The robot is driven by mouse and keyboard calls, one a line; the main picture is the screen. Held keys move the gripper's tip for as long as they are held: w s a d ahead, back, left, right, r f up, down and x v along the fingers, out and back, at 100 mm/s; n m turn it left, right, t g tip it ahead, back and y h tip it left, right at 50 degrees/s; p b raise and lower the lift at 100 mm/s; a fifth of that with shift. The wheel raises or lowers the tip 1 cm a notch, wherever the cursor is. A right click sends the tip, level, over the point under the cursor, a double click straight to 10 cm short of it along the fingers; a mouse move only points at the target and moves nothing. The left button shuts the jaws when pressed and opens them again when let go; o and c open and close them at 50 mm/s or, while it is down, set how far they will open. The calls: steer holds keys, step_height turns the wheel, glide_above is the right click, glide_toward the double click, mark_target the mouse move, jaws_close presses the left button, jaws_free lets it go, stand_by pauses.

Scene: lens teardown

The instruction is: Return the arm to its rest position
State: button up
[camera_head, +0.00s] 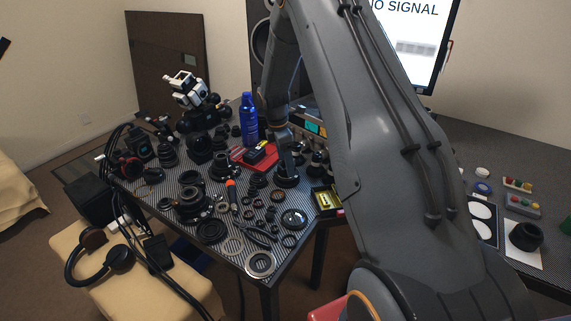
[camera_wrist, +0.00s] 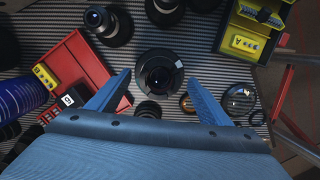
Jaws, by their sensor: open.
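My gripper (camera_wrist: 160,92) shows in the wrist view with its two blue-grey fingers spread wide and nothing between them. Beyond the fingertips, a round black lens part (camera_wrist: 158,72) stands on the striped table. In the head view my arm reaches down over the table, and my gripper (camera_head: 288,165) is above a dark round part (camera_head: 286,181). The fingertips are too small to make out there. I cannot tell the exact gap between the gripper and this part.
A blue spray can (camera_head: 249,120) and a red tray (camera_head: 252,157) stand close to the left of my gripper. A yellow box (camera_wrist: 248,38) is at the upper right of the wrist view. Many lens parts crowd the table. Headphones (camera_head: 118,259) lie on a stool.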

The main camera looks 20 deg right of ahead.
steer(key=r, duration=0.3)
steer(key=r+b, duration=0.1)
steer(key=r, duration=0.1)
steer(key=shift+w+a+r, duration=0.1)
steer(key=shift+a+r, duration=0.05)
steer(key=shift+a, duration=0.25)
steer(key=shift+a+r, duration=0.2)
steer(key=shift+r, duration=0.55)
